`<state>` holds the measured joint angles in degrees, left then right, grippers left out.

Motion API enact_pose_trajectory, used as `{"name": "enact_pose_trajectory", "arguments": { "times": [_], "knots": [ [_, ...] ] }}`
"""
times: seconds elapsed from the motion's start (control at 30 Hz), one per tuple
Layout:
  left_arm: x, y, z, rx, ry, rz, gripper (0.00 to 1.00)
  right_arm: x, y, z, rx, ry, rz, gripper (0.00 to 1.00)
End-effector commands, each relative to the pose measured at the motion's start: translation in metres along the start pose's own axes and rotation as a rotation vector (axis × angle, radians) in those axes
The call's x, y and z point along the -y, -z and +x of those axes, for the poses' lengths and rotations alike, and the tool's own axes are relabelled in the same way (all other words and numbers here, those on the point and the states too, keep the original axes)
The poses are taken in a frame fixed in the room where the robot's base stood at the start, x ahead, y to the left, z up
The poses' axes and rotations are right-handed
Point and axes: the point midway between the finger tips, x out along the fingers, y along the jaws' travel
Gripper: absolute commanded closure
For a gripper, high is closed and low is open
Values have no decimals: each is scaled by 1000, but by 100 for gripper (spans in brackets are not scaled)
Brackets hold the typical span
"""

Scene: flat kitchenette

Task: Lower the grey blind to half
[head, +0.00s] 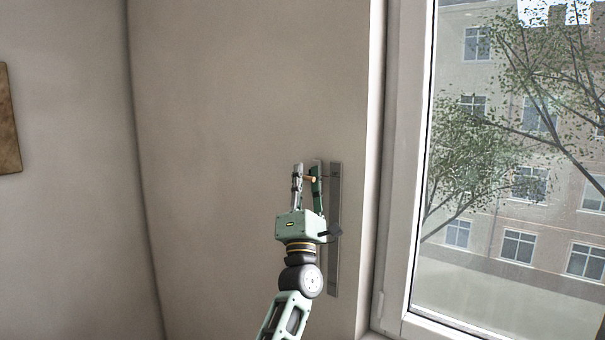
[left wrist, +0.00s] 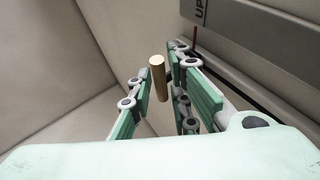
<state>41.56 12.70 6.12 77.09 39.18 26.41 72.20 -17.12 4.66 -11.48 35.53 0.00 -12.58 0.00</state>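My left gripper (head: 307,172) is raised in front of the wall beside the window, its fingers apart. A short wooden peg (head: 311,179) lies between the fingertips. In the left wrist view the peg (left wrist: 158,80) stands between the open fingers (left wrist: 155,100), closer to the right finger, with a gap to the left one. A vertical grey metal strip (head: 335,230) is on the wall just right of the gripper. In the left wrist view a grey strip (left wrist: 255,40) bears the letters "UP". The grey blind itself is not seen. My right gripper is not in view.
The window frame (head: 405,180) and glass are to the right, with trees and a building outside. A thin dark red rod (left wrist: 195,38) shows by the strip in the left wrist view. The wall (head: 230,120) left of the gripper is bare. A brown panel (head: 8,120) hangs at far left.

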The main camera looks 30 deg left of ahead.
Motion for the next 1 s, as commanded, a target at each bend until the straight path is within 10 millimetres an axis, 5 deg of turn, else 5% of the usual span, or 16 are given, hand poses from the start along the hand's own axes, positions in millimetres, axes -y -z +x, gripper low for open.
{"name": "enact_pose_trajectory", "arguments": {
  "times": [0.2,0.43,1.0],
  "knots": [
    [0,0,0,0,0,1,83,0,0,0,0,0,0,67],
    [1,0,0,0,1,1,100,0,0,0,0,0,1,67],
    [3,1,-3,0,1,3,100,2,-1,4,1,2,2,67]
  ]
}}
